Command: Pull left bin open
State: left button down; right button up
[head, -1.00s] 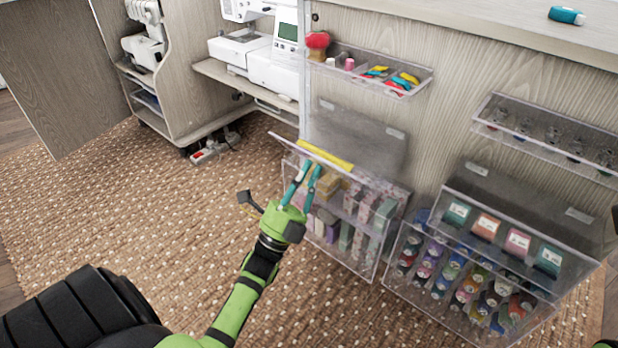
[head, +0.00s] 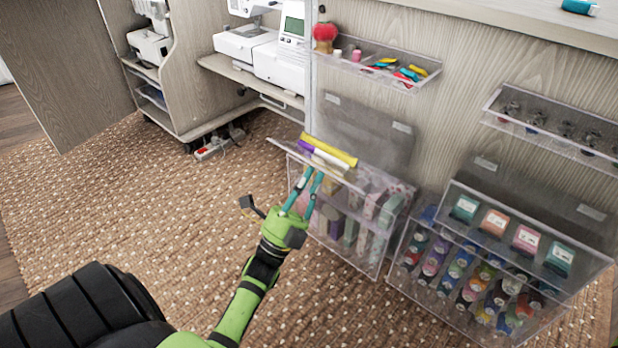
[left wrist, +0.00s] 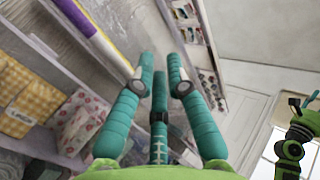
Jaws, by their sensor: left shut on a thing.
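The left bin (head: 375,266) is a clear box on the cabinet panel, holding patterned fabric packs and, at its top, yellow, white and purple rolls. Its top stands tilted out from the panel, with a gap behind it. My left gripper (head: 313,177) is at the bin's upper front, with its teal fingers close together and shut on the front edge; the exact contact is hard to see. In the left wrist view the fingertips (left wrist: 160,62) stand beside the clear wall and a purple-and-white roll (left wrist: 92,22). My right gripper (left wrist: 302,104) is small at the right there; its opening is unclear.
The right bin (head: 460,318), full of thread spools, stands right beside the left bin. A shallow clear tray (head: 425,80) with clips and a red pincushion is above. Another tray (head: 590,158) is at right. Carpet lies free in front and left.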

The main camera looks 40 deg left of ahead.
pick_arm(q)
jog(key=shift+y, duration=0.3)
jog(key=c, duration=1.2)
grip_release()
jog(key=shift+w+f, duration=0.1)
jog(key=s+f, duration=0.1)
jog(key=s, duration=0.4)
jog(key=s+f, duration=0.1)
jog(key=s, duration=0.4)
jog(key=s+a+f, duration=0.1)
jog(key=s, duration=0.4)
jog(key=shift+s+f, duration=0.25)
